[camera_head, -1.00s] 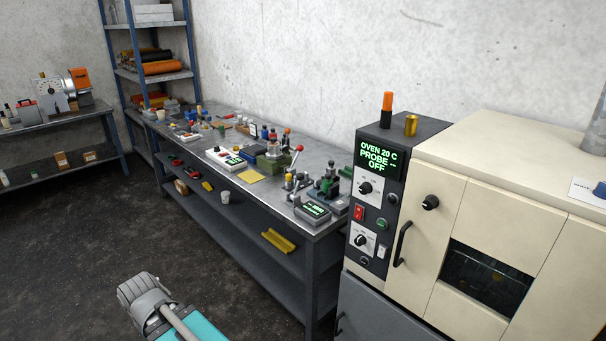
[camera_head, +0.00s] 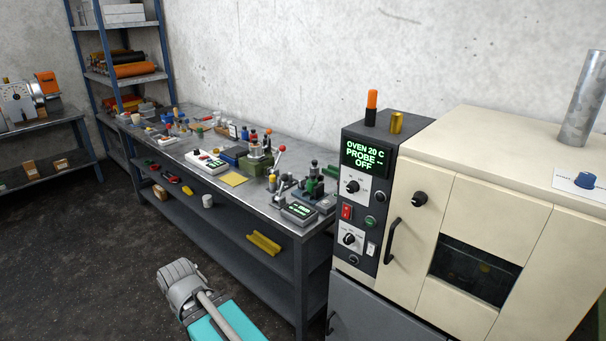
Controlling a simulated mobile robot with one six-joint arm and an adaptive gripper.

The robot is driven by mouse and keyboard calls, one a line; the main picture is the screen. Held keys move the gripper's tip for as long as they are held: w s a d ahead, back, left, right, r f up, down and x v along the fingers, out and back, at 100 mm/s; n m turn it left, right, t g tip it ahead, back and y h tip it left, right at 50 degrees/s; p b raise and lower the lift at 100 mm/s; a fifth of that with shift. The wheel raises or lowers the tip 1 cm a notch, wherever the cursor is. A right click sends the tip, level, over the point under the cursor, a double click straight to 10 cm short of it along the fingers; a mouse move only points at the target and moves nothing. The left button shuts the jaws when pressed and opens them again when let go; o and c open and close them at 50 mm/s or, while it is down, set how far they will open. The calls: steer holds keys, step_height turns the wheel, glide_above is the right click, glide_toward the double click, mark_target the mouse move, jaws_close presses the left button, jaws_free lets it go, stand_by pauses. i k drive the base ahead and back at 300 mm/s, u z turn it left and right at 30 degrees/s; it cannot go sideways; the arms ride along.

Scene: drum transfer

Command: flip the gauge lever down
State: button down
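On the steel bench (camera_head: 222,190), a lever with a red ball knob (camera_head: 281,149) stands up at a tilt from a green block-like device (camera_head: 257,163). Near the bench's right end is a dark upright stand-like device (camera_head: 313,184), with a grey box with a lit green display (camera_head: 298,210) in front of it. I cannot tell for sure which lever belongs to the gauge; the parts are small. A grey and teal part of my own arm shows at the bottom, in front of the bench. My gripper's fingers are not in view.
A cream oven (camera_head: 470,190) with a dark control panel (camera_head: 359,190) stands right of the bench; its display reads OVEN 20 C, PROBE - OFF. A yellow bracket (camera_head: 263,244) lies on the bench's lower shelf. Dark floor (camera_head: 90,270) is clear at left.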

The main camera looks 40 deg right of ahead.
mark_target(284, 177)
steer(key=z, duration=0.85)
steer(key=i, duration=0.1)
steer(key=z, duration=0.8)
